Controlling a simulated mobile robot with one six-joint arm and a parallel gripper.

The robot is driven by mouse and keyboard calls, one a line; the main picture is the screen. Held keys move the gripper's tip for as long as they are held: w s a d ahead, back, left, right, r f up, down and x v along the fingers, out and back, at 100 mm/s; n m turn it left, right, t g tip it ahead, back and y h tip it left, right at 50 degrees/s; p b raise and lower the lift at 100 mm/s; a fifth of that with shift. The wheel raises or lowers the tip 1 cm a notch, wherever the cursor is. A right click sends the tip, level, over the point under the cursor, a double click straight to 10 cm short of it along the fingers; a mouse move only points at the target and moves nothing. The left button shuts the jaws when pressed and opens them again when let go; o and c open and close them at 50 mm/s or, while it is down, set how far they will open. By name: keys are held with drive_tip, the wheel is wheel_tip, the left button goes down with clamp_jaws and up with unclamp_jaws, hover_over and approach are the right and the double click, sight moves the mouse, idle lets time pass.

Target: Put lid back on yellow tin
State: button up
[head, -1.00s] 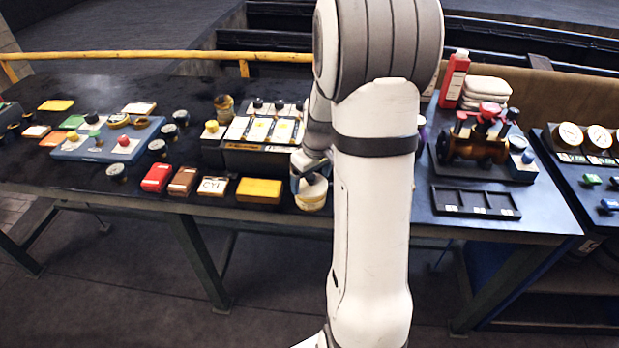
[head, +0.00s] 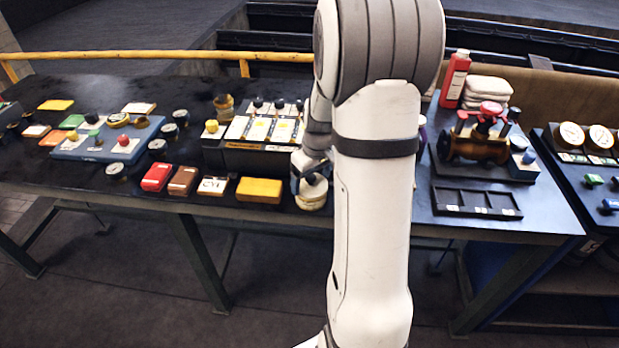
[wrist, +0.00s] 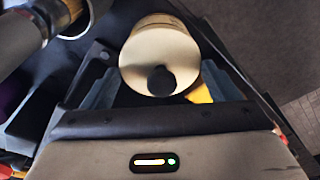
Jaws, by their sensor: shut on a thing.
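My gripper (head: 312,178) is shut on the lid (wrist: 150,48), a round cream disc with a black knob (wrist: 162,80), which lies between the two fingers in the wrist view. In the head view the yellow tin (head: 311,203) stands at the table's front edge, directly under my gripper. The lid sits at the top of the tin there. I cannot tell whether it is fully seated, as my gripper and arm hide part of it.
Left of the tin lie a yellow box (head: 259,190), a white CYL box (head: 213,186), a brown box (head: 182,181) and a red box (head: 157,177). A dark rack (head: 262,160) stands behind. A red-wheeled valve (head: 476,148) and black tray (head: 476,202) are to the right.

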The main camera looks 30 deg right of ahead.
idle(0.8)
drive_tip(key=o, duration=1.1)
drive_tip(key=shift+c, duration=0.2)
drive_tip(key=shift+s+r+p, duration=0.1)
drive_tip(key=shift+r+p, duration=1.95)
drive_tip(key=shift+r, duration=1.45)
drive_tip(key=shift+c, duration=0.2)
clamp_jaws()
